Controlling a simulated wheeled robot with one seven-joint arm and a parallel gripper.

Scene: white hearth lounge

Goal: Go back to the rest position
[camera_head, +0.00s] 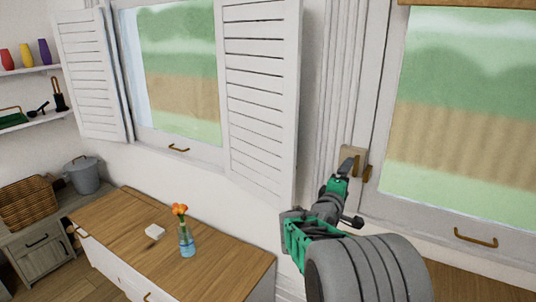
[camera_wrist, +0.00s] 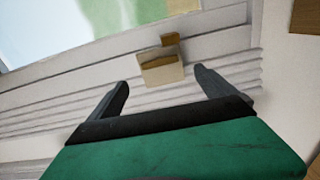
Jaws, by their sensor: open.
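My gripper (camera_head: 352,190) is raised in front of the wall strip between the two windows in the head view. In the wrist view my gripper (camera_wrist: 163,88) has its two dark fingers spread apart with nothing between them. A small beige block with a brown latch (camera_head: 353,160) sits on the window frame just beyond the fingertips. The same latch (camera_wrist: 160,68) shows ahead of the fingers in the wrist view. Whether a finger touches it I cannot tell.
A wooden-topped cabinet (camera_head: 130,222) stands below the left window, holding a blue vase with orange flowers (camera_head: 187,243) and a small white object (camera_head: 155,232). A white shutter (camera_head: 258,95) hangs left of my arm. A wicker basket (camera_head: 27,203) and grey pot (camera_head: 84,175) stand far left.

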